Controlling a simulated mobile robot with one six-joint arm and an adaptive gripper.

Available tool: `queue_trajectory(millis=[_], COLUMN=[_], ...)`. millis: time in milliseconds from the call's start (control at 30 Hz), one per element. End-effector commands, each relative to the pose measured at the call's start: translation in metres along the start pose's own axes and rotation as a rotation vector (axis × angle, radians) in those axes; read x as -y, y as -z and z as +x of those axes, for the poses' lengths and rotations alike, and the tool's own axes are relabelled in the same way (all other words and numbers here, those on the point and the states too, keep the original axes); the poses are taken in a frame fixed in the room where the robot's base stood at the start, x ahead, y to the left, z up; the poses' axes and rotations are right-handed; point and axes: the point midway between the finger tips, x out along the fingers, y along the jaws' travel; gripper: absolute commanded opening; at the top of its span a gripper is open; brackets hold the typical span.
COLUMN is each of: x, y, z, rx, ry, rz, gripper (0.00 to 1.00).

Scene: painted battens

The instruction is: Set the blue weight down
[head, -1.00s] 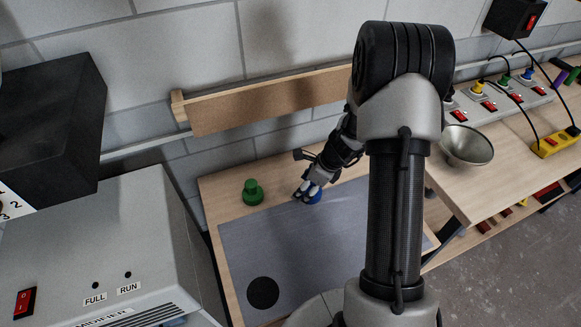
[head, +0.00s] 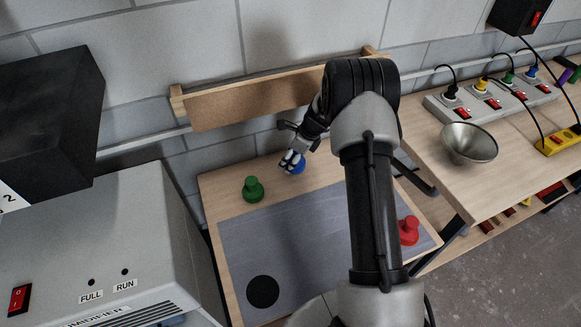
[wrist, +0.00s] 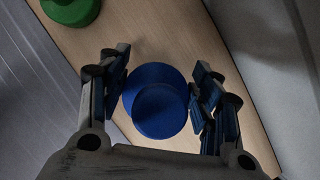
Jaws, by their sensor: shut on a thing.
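The blue weight (head: 298,167) is held in my gripper (head: 292,161) at the back of the small wooden table (head: 322,167). In the wrist view, the blue weight (wrist: 158,105) fills the space between the two fingers (wrist: 160,98), its round top over a wider base. Bare wood lies below it in that view; I cannot tell whether its base touches the wood. The fingers partly hide it in the head view.
A green weight (head: 253,190) stands to the left. A red weight (head: 408,230) stands at the right, beside my arm. The grey mat (head: 310,235) bears a black disc (head: 263,291). A wooden batten (head: 255,104) runs behind. A metal bowl (head: 469,144) is on the right bench.

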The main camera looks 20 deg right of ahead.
Motion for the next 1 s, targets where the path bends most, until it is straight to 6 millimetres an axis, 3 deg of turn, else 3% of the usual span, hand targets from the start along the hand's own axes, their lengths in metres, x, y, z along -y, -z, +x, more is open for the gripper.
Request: queue_trajectory(millis=[300,733,767,1000], x=[0.003,0.003,0.002,0.002], y=[0.015,0.015,0.016,0.016], z=[0.043,0.045,0.046,0.045], rx=[0.002,0.001,0.0,0.0], ry=[0.002,0.001,-0.001,-0.001], rz=[-0.001,0.0,0.001,0.001], gripper=[0.07,0.07,0.6,0.77])
